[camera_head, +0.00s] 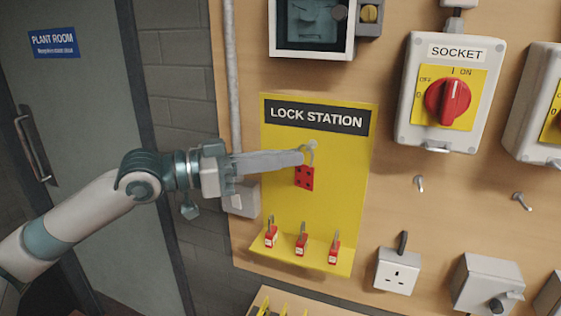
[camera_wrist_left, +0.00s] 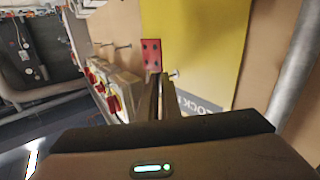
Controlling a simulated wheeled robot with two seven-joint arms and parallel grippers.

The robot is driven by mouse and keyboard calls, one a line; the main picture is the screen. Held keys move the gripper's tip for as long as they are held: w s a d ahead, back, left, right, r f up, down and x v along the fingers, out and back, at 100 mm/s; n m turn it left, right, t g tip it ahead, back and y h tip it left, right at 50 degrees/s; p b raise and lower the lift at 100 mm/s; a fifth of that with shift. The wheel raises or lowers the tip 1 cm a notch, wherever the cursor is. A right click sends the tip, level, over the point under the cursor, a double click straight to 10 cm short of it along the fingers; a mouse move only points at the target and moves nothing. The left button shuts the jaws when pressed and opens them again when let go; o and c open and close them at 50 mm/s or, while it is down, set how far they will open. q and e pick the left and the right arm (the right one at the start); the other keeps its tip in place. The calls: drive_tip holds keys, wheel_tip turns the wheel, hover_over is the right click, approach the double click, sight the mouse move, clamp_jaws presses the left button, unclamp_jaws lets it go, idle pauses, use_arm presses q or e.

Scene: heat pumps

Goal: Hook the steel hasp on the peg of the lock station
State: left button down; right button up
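The steel hasp (camera_head: 304,178) has a red body with dark holes and a steel loop at its top. It hangs red end down in front of the yellow lock station (camera_head: 345,200). My left gripper (camera_head: 301,157) points right, its fingers close together at the loop. The wrist view shows the red body (camera_wrist_left: 151,52) just beyond the fingertips (camera_wrist_left: 160,78); the fingers hide the loop. The peg (camera_head: 312,145) is at the loop's upper edge, and it shows beside the fingertips in the wrist view (camera_wrist_left: 175,74). I cannot tell whether the loop is around it. My right gripper is out of view.
Several red padlocks (camera_head: 301,244) stand on the station's lower ledge. A socket isolator (camera_head: 447,95) with a red knob is to the right, above bare pegs (camera_head: 419,183). A vertical conduit (camera_head: 231,80) runs left of the station.

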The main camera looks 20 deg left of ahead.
use_arm(q)
drive_tip(key=shift+w+a, duration=0.1)
drive_tip(key=shift+w, duration=0.6)
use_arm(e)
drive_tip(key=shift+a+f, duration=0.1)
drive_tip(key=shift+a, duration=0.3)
use_arm(q)
drive_tip(key=shift+w, duration=0.1)
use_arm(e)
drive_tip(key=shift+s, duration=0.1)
use_arm(q)
drive_tip(key=shift+w+d+f, duration=0.2)
drive_tip(key=shift+w+f, duration=0.3)
drive_tip(key=shift+w, duration=0.35)
drive_tip(key=shift+s+r, duration=0.1)
drive_tip(key=shift+s, duration=0.2)
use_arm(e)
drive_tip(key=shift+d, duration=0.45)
use_arm(q)
drive_tip(key=shift+w, duration=0.1)
